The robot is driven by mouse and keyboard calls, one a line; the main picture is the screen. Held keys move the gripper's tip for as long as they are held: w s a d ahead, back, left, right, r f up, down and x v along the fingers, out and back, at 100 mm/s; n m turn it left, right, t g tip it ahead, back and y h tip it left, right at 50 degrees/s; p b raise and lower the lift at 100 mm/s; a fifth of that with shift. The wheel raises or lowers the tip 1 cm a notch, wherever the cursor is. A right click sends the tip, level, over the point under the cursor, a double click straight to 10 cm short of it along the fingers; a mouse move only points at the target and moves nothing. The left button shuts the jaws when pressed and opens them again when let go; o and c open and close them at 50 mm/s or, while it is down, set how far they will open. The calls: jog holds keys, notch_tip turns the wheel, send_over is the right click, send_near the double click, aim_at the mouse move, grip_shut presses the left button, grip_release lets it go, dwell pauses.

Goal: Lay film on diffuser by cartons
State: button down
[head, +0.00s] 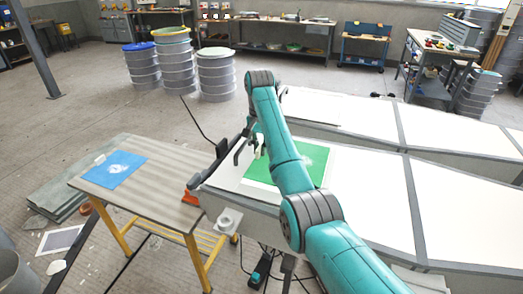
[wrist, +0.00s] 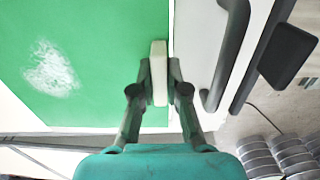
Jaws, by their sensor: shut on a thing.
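A green sheet (head: 318,174), likely the film, is over the left end of a long white-topped surface (head: 375,192), likely the diffuser. It carries a whitish smudge and fills much of the wrist view (wrist: 100,95). My gripper (head: 259,152) is at the sheet's edge. In the wrist view my gripper (wrist: 159,82) is shut on a small off-white block (wrist: 159,60) at that edge. My arm hides part of the sheet in the head view. I cannot tell whether the sheet touches the surface below. I make out no cartons for certain.
A striped table (head: 150,195) at left bears a blue sheet (head: 112,170) with a whitish mark. A dark curved handle (wrist: 228,55) is beside the block. Stacked pails (head: 215,75) stand behind on open floor. A second white-topped surface (head: 310,104) lies beyond.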

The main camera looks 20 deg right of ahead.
jog(key=shift+a+f, duration=0.1)
jog(key=shift+f, duration=0.65)
jog(key=c, duration=1.2)
grip_release()
